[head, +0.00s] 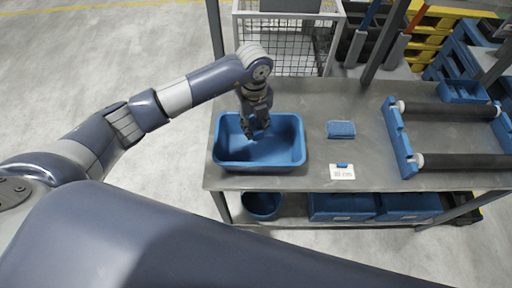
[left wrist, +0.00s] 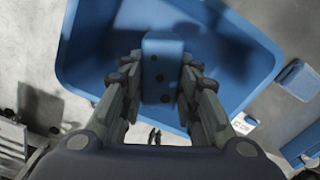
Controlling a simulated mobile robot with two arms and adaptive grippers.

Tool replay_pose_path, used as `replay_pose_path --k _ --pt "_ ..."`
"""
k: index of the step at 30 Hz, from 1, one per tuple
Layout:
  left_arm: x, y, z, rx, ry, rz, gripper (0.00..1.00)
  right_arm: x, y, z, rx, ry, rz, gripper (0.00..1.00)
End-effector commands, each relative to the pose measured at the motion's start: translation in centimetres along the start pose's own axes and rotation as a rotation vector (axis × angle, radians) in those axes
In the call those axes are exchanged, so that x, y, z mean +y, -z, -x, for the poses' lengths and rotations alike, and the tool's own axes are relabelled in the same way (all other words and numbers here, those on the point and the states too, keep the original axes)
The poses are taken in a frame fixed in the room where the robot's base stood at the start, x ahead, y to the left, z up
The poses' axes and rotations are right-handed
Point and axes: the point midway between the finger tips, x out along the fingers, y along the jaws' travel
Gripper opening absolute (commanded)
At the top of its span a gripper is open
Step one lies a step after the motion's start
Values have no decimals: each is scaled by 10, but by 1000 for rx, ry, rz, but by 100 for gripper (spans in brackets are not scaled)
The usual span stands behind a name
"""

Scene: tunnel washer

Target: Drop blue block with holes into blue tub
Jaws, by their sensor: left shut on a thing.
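The blue tub (head: 229,153) stands on the left part of the grey table in the head view. It also fills much of the left wrist view (left wrist: 85,50), with its open inside facing the camera. My left gripper (head: 256,127) is over the tub in the head view. In the left wrist view the left gripper (left wrist: 160,85) is shut on the blue block with holes (left wrist: 162,75), one finger on each side. The block shows several dark holes in its face and is over the tub's inside. In the head view the block is hard to tell from the tub. My right gripper is not in view.
On the grey table (head: 300,100), a small blue box (head: 341,130) and a white label card (head: 342,172) lie right of the tub. A blue frame with dark rollers (head: 398,140) stands further right. Blue bins (head: 342,207) sit on the lower shelf.

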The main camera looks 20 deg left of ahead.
Motion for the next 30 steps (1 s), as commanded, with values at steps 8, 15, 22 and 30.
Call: replay_pose_path --k 8,15,22,30 --pt "-1 -1 -28 -1 2 0 4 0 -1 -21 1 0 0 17" --pt "0 0 -28 -1 2 0 4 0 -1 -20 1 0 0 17" --pt "0 0 -28 -1 1 -1 53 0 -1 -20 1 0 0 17" --pt "0 0 -26 -1 1 -1 53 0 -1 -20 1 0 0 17"
